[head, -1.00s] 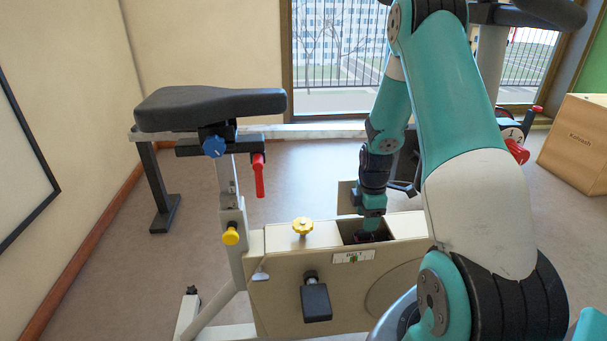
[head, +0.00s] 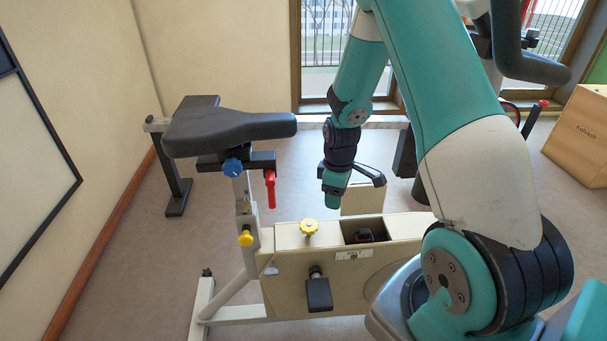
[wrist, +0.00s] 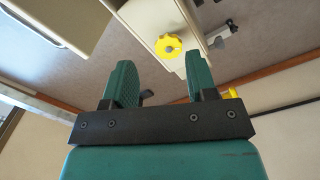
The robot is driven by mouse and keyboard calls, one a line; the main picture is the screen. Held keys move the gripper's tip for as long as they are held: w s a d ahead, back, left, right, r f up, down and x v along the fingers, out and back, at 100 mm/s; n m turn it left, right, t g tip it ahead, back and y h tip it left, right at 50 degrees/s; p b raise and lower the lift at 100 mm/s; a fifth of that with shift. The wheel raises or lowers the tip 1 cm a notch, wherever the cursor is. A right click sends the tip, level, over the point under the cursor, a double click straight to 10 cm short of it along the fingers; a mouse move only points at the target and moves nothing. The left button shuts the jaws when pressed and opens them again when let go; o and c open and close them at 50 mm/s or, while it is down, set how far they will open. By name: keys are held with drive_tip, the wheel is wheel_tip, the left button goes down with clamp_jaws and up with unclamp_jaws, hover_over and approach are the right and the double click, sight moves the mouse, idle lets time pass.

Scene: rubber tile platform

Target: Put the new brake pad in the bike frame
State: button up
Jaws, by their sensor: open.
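The bike frame (head: 290,240) is a cream housing with a rectangular opening in its top. A small dark piece with a bit of red, which looks like the brake pad (head: 364,235), sits inside the opening; its exact seating is hard to make out. My gripper (head: 333,200) is above and left of the opening, apart from the housing. In the wrist view my gripper (wrist: 160,82) has its two green fingers spread with nothing between them. The housing (wrist: 185,15) and its yellow knob (wrist: 171,46) show beyond the fingers.
A cream panel (head: 362,199) stands upright behind the opening. A yellow knob (head: 308,227) rises from the housing left of the opening. The black saddle (head: 225,125), with a red lever (head: 270,188) below it, is to the left.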

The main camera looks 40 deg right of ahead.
drive_tip(key=a+r+m+p, duration=0.4)
drive_tip(key=a+r+p, duration=0.2)
drive_tip(key=a, duration=0.3)
drive_tip(key=shift+w+a+r+m, duration=0.15)
drive_tip(key=shift+a+r+m, duration=0.25)
drive_tip(key=shift+r, duration=0.15)
drive_tip(key=shift+a, duration=0.1)
